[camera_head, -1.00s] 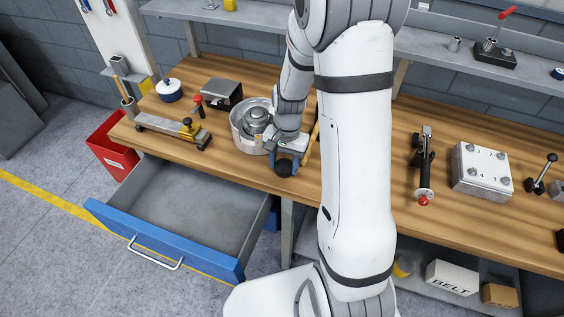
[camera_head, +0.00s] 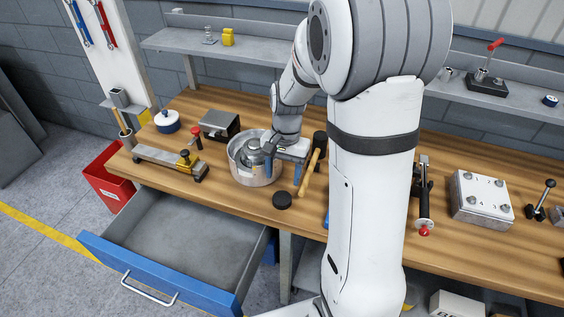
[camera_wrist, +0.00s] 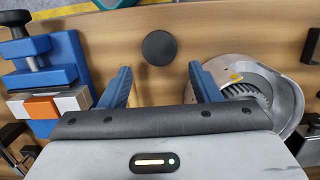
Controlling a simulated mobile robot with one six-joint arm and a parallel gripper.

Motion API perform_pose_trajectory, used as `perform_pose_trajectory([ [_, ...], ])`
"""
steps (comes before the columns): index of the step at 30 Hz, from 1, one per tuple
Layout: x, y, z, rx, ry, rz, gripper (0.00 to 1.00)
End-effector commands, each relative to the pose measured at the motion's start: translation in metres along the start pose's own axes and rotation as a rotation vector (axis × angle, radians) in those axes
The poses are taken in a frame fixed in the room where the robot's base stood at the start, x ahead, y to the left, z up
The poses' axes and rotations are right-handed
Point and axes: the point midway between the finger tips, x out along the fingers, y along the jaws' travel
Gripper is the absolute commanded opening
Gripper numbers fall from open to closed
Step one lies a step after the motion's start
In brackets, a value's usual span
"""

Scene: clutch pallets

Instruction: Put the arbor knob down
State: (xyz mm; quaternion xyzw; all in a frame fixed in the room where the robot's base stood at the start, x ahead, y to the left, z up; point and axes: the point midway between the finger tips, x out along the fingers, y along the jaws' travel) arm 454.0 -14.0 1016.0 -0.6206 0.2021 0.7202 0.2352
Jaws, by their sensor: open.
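The arbor knob (camera_head: 282,200), a flat black disc, lies on the wooden bench top near its front edge. In the wrist view the knob (camera_wrist: 159,47) sits ahead of the gap between my fingertips, clear of both. My gripper (camera_head: 284,162) is open and empty, a little behind the knob and beside the metal bowl. In the wrist view both blue fingers of my gripper (camera_wrist: 160,78) are spread wide with bare wood between them.
The round metal bowl (camera_head: 236,165) with a gear part inside stands close by my gripper; a wooden-handled mallet (camera_head: 310,172) lies to its right. A blue clamp fixture (camera_wrist: 70,60) shows in the wrist view. An open drawer (camera_head: 190,290) juts out below the bench.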

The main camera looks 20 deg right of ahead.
Motion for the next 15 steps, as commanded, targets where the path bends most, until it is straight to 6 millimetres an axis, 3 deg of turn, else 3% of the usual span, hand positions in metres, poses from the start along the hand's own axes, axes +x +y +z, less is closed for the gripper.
perform_pose_trajectory([
  [3, -0.021, 0.000, -0.001, -0.001, 0.003, -0.001, 0.57],
  [10, -0.043, 0.001, 0.003, -0.009, 0.006, -0.002, 0.57],
  [15, -0.065, 0.011, 0.026, -0.101, 0.067, -0.021, 0.57],
])
